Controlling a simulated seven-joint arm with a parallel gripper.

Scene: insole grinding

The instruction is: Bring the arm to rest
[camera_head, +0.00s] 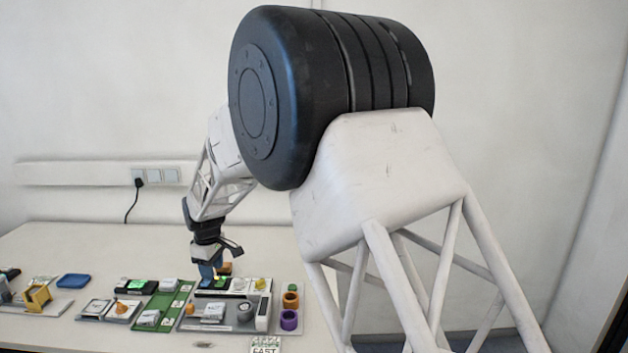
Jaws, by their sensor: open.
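My arm reaches over the white table (150,238) from the right, with its large black joint filling the upper middle of the view. My gripper (212,278) points down at the far part of a grey tray board on the table. Its fingers are small here, and a blue part shows at its lower end. I see nothing clearly held in it. An orange-brown block (225,268) sits just right of the fingers; I cannot tell whether they touch.
The grey board (188,324) carries several small parts, with orange (291,300) and purple (289,320) rings at its right. A green board (160,300), a blue tray (73,281) and a yellow holder (38,298) stand left. The table behind them is clear.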

